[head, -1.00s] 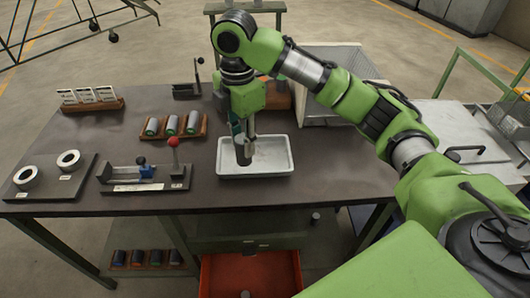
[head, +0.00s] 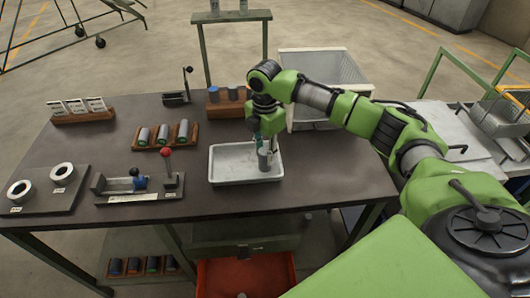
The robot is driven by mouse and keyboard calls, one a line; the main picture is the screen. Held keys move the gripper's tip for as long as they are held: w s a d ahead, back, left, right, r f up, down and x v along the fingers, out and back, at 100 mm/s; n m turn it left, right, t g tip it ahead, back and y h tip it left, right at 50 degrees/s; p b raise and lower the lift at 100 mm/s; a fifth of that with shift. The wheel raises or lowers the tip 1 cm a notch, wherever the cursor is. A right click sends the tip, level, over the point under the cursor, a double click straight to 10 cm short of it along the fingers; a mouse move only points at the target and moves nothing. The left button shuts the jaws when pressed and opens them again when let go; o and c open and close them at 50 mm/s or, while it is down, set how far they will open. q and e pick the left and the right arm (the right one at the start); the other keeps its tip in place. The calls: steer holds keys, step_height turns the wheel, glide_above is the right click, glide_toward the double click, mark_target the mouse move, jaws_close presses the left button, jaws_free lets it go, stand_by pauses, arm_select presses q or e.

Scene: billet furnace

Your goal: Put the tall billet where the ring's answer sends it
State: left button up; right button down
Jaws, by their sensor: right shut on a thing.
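My right gripper (head: 264,145) points down over the right half of the white tray (head: 228,173). It is shut on a grey billet (head: 264,161), which is upright at the tray; whether its lower end touches the tray floor I cannot tell. The fingers are partly hidden by the wrist. Two pale rings, a near one (head: 20,188) and a far one (head: 62,170), lie on a dark board at the left of the table. My left gripper is not in view.
A fixture with a blue part (head: 139,182) and a red-knobbed lever (head: 166,153) stands left of the tray. A wooden rack (head: 151,141) holds several billets. Another wooden block (head: 225,109) stands behind the tray. An orange drawer (head: 225,280) is below.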

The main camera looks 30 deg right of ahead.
steer(key=shift+w+f, duration=0.1)
steer(key=shift+f, duration=0.45)
steer(key=shift+f, duration=0.1)
steer(key=c, duration=1.6)
jaws_free()
steer(key=shift+f, duration=0.1)
step_height(320, 180, up, 11)
steer(key=shift+b, duration=1.1)
steer(key=shift+r, duration=0.7)
steer(key=shift+f, duration=0.1)
